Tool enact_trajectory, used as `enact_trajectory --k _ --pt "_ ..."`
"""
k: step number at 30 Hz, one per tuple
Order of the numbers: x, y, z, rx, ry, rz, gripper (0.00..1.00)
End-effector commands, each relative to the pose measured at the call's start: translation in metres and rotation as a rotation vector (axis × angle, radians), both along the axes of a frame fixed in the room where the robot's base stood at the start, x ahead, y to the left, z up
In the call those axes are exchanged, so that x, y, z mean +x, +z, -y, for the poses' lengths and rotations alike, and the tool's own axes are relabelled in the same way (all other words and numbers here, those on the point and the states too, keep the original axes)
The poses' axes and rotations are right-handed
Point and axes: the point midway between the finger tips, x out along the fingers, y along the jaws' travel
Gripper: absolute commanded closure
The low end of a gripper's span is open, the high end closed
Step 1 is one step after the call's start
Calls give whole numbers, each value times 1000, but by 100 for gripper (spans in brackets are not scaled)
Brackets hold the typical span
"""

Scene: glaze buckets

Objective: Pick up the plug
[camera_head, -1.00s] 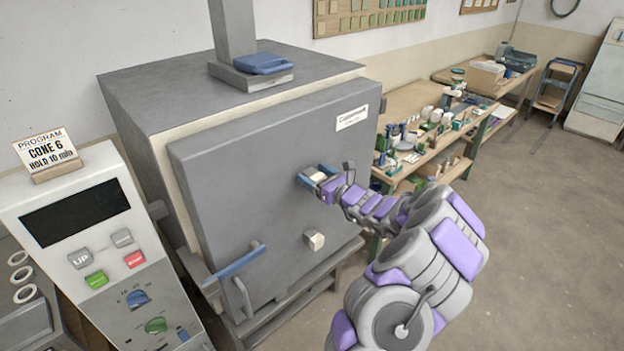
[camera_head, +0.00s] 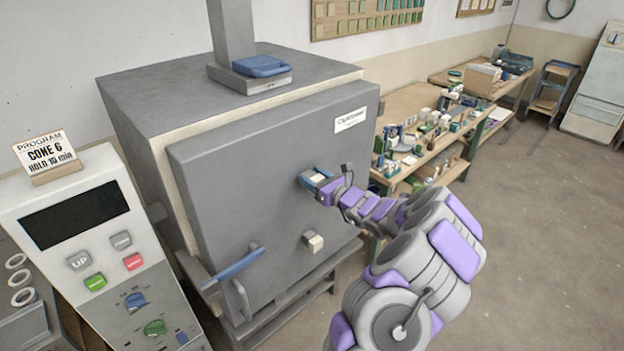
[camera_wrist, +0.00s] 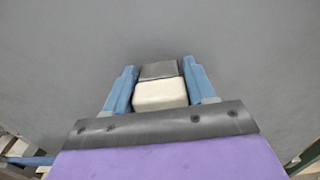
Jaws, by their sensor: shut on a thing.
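A pale cream block-shaped plug (camera_head: 318,178) is at the upper part of the grey kiln door, between the blue fingers of my gripper (camera_head: 316,180). In the wrist view, the plug (camera_wrist: 160,94) sits between the two blue fingers (camera_wrist: 160,90), with a dark grey square patch just beyond it against the door. The fingers are shut on its sides. I cannot tell how far the plug stands out of the door. A second cream plug (camera_head: 313,241) sticks out lower on the door, apart from my gripper.
The kiln door (camera_head: 265,190) fills the space before my arm, with a blue-handled latch (camera_head: 240,263) at lower left. A control panel (camera_head: 95,260) stands at left. A cluttered workbench (camera_head: 412,100) is at the right. The floor at right is clear.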

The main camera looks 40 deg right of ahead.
Motion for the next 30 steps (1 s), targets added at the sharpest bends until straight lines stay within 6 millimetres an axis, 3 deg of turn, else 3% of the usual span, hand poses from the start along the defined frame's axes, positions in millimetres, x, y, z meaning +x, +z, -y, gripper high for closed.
enact_trajectory --k 5,8,30 --pt "0 2 0 2 -2 -1 78" --pt "-13 1 3 3 -5 -2 78" --pt "-150 3 12 0 -5 0 78"
